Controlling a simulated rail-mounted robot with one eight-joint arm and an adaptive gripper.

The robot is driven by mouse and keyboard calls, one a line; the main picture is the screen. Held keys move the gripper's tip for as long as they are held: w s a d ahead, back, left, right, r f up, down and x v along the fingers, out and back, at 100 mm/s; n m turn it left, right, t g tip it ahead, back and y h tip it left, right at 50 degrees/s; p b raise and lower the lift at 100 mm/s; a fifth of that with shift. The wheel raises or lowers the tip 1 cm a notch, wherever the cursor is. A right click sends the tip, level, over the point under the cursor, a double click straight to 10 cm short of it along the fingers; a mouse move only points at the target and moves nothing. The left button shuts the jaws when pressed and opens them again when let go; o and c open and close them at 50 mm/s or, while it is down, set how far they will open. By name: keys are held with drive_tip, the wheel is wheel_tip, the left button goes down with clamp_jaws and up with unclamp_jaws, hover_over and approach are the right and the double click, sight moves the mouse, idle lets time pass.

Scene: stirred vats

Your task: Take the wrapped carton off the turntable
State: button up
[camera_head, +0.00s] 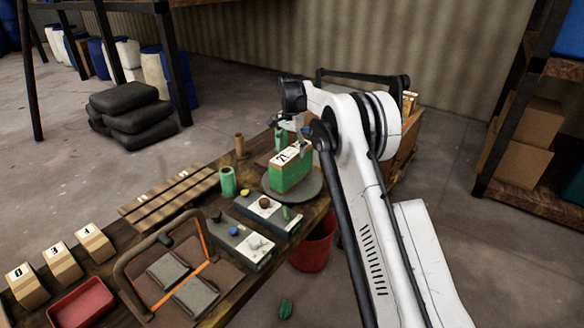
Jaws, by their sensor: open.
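The wrapped carton (291,172) is a green box with a white, numbered label on its top. It stands upright on the dark round turntable (310,193), near the far end of the bench. My white arm reaches in from the lower right and bends down above the carton. My gripper (304,136) is open, just above and behind the carton's top right end. It is small and partly hidden by the arm, so whether the fingers touch the carton cannot be told.
Two control boxes (238,243) with knobs and a green cylinder (228,181) stand near the turntable. A red bucket (313,250) stands beside the bench. Shelving (525,186) is at right.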

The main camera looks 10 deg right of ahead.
drive_tip(key=shift+d+f, duration=0.1)
drive_tip(key=shift+f, duration=2.7)
drive_tip(key=shift+c, duration=0.5)
drive_tip(key=shift+r, duration=0.1)
clamp_jaws()
